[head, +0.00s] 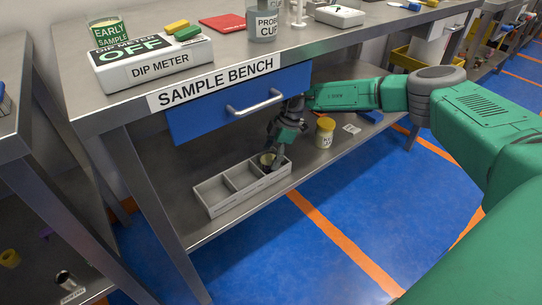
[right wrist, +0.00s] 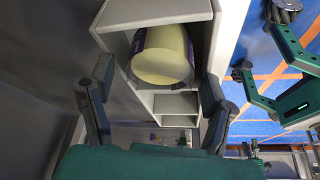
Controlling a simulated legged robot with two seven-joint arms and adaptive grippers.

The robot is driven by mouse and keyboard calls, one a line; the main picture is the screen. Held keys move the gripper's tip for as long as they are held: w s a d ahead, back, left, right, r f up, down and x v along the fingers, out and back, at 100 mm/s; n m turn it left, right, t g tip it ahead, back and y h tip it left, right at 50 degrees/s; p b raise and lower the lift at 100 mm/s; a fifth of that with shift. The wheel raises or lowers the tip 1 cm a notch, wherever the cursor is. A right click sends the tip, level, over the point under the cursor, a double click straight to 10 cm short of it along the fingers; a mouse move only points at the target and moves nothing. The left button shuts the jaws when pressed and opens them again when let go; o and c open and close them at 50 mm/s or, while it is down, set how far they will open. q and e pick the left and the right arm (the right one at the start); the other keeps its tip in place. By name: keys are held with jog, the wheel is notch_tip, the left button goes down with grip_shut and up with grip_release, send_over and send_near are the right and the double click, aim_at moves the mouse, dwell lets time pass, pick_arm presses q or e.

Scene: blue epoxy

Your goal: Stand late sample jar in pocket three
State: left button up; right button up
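A grey three-pocket tray (head: 212,198) lies on the shelf under the sample bench. In the right wrist view the jar (right wrist: 162,58) shows a pale cream lid and a dark purple side, within the pocket walls. My right gripper (right wrist: 158,105) is open, its fingers wide apart with the jar beyond and between them; I see no contact. The other pockets are empty. Another jar (head: 325,132) with a yellow lid stands right of the tray; its label is unclear.
A blue drawer (head: 220,112) with a metal handle hangs just above the tray and my right gripper. The bench top holds a dip meter (head: 150,65), an early sample cup (head: 109,31) and a probe cup (head: 262,24). The shelf front edge is open.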

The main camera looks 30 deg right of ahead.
jog(key=p+v, duration=0.3)
jog(key=v, duration=0.4)
jog(key=shift+r, duration=0.25)
jog(key=shift+d, duration=0.1)
jog(key=shift+s+f, duration=0.1)
jog(key=shift+s, duration=0.05)
